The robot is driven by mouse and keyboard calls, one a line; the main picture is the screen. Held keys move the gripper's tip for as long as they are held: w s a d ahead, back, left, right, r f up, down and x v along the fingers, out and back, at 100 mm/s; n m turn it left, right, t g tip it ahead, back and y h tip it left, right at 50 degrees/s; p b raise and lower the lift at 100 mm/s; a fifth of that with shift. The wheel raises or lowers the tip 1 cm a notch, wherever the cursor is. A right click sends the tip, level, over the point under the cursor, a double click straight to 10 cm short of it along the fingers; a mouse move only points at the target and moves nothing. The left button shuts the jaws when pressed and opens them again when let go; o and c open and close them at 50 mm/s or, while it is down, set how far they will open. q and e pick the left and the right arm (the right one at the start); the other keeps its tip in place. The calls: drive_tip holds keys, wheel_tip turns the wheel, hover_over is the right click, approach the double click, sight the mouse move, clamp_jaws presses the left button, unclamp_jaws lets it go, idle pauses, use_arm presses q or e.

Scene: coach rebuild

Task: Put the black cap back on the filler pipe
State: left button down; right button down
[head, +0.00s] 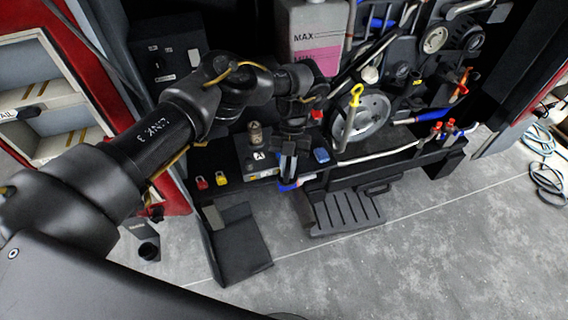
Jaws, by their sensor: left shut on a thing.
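My left gripper (288,165) points down in front of the engine bay, just right of the box marked A. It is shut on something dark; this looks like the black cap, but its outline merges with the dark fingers. A blue piece shows just below the fingertips; whether it touches them I cannot tell. A short stepped metal fitting (255,133) stands upright on the box, left of the gripper. I cannot tell for sure which part is the filler pipe. My right gripper is out of view.
A tank marked MAX (315,40) with pink fluid stands behind my arm. A yellow-handled dipstick (355,97) rises before a grey pulley (372,118). Red and yellow padlocks (202,183) lie left of the box. A black step (345,212) juts out below. The grey floor is mostly clear.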

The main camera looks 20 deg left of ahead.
use_arm(q)
drive_tip(key=s+a+r+m+t+y, duration=0.1)
drive_tip(key=s+a+r+m+t, duration=0.15)
drive_tip(key=r+m, duration=0.55)
drive_tip(key=s+a+r+m+t+y, duration=0.1)
drive_tip(key=s+r+m+t, duration=0.25)
drive_tip(key=m, duration=0.85)
drive_tip(key=s+a+r+m+t+y, duration=0.15)
drive_tip(key=r+m+t, duration=0.35)
drive_tip(key=m, duration=0.5)
drive_tip(key=s+d+f+m+h+b, duration=0.35)
drive_tip(key=s+d+f+m, duration=0.2)
drive_tip(key=d, duration=0.25)
wheel_tip(320, 180, down, 11)
drive_tip(key=s+d+m+b, duration=0.1)
drive_tip(key=s+d+b, duration=0.1)
drive_tip(key=b, duration=0.9)
drive_tip(key=shift+d+f+g, duration=0.2)
drive_tip(key=shift+g, duration=0.1)
